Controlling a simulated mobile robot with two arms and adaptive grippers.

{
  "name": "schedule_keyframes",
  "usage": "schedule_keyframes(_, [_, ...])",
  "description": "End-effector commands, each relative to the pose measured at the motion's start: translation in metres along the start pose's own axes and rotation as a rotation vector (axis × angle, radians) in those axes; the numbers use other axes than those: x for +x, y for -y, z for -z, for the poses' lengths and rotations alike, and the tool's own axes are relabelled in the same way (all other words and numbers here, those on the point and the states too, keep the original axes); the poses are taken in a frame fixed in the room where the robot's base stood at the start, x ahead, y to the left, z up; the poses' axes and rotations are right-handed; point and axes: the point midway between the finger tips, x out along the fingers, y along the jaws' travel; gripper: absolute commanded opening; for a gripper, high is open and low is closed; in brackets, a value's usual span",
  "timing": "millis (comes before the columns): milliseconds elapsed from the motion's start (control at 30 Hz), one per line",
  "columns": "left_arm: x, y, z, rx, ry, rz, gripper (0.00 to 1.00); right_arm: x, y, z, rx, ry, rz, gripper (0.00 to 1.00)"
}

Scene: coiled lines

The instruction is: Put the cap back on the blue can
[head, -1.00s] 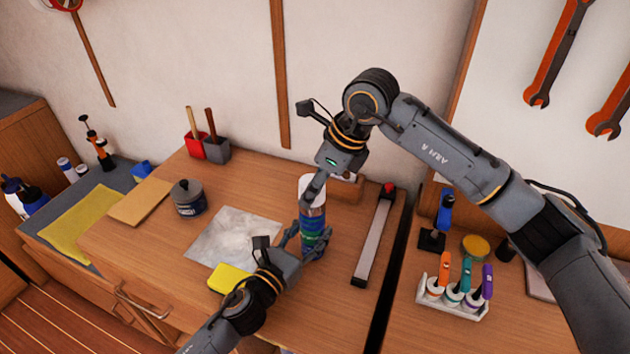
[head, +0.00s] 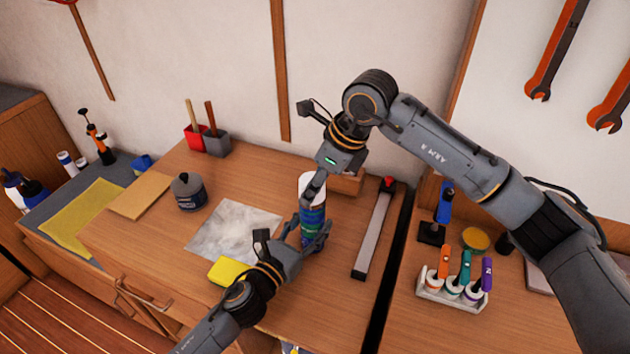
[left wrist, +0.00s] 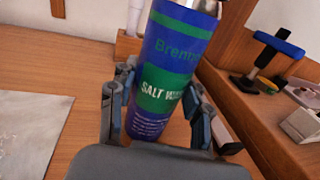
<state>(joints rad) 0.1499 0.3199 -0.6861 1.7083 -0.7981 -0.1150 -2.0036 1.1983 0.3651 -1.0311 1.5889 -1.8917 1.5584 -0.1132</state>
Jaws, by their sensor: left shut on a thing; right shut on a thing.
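The blue can (head: 313,214) with green bands stands upright on the wooden bench. In the left wrist view the can (left wrist: 168,75) fills the middle, with a silvery band at its top. My left gripper (head: 308,231) is shut on the can, one finger on each side of its lower body. The white cap (head: 309,180) is at the top of the can, with my right gripper (head: 316,188) shut on it from above. The fingers partly hide the cap, and I cannot tell whether it is seated or just above the rim.
A grey sheet (head: 228,231) and yellow sponge (head: 227,271) lie left of the can. A dark round pot (head: 189,192) stands farther left. A long grey bar tool (head: 373,235) lies close on the right. A wooden block (head: 347,184) is behind.

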Motion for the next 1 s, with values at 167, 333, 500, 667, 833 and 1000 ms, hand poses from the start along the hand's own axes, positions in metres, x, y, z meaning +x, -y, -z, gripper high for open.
schedule_keyframes(167, [0.0, 0.0, 0.0, 0.0, 0.0, 0.0, 0.0, 0.004, 0.0, 0.002, 0.0, -0.001, 0.0, 0.37])
schedule_keyframes(333, [0.0, 0.0, 0.0, 0.0, 0.0, 0.0, 0.0, 0.007, 0.0, 0.003, 0.0, 0.0, 0.0, 0.37])
schedule_keyframes(500, [0.0, 0.0, 0.0, 0.0, 0.0, 0.0, 0.0, 0.006, 0.0, 0.003, 0.0, 0.0, 0.0, 0.75])
schedule_keyframes(667, [0.0, 0.0, 0.0, 0.0, 0.0, 0.0, 0.0, 0.006, 0.0, 0.003, 0.0, 0.0, 0.0, 0.75])
schedule_keyframes(833, [0.0, 0.0, 0.0, 0.0, 0.0, 0.0, 0.0, 0.003, 0.0, 0.003, 0.0, 0.0, 0.001, 0.75])
schedule_keyframes(1000, [0.0, 0.0, 0.0, 0.0, 0.0, 0.0, 0.0, -0.019, 0.001, 0.002, -0.001, 0.002, 0.003, 0.75])
